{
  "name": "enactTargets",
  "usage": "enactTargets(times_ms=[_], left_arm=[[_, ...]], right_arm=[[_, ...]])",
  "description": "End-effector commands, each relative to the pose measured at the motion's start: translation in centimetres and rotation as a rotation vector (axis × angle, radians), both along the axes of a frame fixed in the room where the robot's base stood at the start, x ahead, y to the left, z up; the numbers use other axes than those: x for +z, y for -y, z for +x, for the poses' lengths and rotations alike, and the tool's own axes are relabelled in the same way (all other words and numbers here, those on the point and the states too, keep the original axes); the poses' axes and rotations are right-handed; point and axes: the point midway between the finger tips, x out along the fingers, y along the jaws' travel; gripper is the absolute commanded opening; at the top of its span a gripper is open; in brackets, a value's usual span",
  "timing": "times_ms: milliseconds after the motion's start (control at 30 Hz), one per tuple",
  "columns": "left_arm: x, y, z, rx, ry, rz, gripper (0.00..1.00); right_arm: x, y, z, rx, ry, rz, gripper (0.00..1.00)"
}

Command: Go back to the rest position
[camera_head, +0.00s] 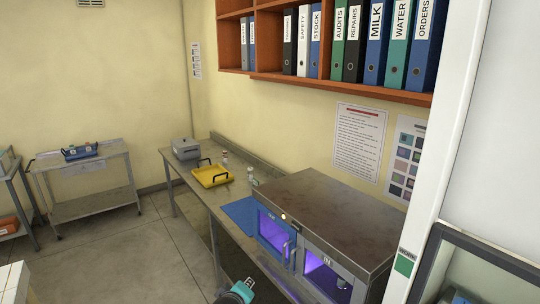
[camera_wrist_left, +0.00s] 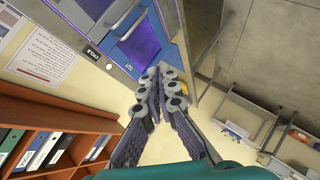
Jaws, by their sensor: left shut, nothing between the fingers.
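My left gripper (camera_head: 242,290) shows only in part at the bottom edge of the head view, in front of the incubator bench. In the left wrist view its two fingers (camera_wrist_left: 162,80) come together at the tips with nothing between them. The metal incubator (camera_head: 330,222) stands on the bench with violet-lit glass fronts. Its section marked OUT shows beyond the fingertips in the left wrist view (camera_wrist_left: 138,40). My right gripper is in neither view.
The steel bench (camera_head: 224,205) carries a blue mat (camera_head: 241,212), a yellow tray (camera_head: 212,176), a grey box (camera_head: 186,148) and small bottles. A side table (camera_head: 85,165) holds a blue rack. Binder shelves (camera_head: 350,84) hang above. Floor between the tables is clear.

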Motion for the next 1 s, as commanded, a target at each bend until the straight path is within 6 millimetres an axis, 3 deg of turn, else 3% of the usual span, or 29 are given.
enactTargets(times_ms=[167,267,400,600,767,1000], left_arm=[[-2.2,-3.2,-3.7,-0.057,-0.051,0.163,0.00],[-4.1,-5.4,-7.1,-0.116,-0.096,0.286,0.00],[-7.8,-8.4,-12.9,-0.238,-0.179,0.479,0.00],[-12.1,-10.8,-19.5,-0.407,-0.270,0.665,0.00],[-13.4,-11.4,-21.7,-0.478,-0.298,0.726,0.00],[-13.4,-11.5,-22.0,-0.490,-0.302,0.736,0.00]], right_arm=[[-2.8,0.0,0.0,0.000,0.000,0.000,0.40],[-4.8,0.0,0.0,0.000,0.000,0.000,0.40],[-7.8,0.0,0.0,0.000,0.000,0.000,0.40],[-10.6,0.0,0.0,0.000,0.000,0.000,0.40],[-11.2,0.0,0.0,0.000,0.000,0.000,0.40],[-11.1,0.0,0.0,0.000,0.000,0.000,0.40]])
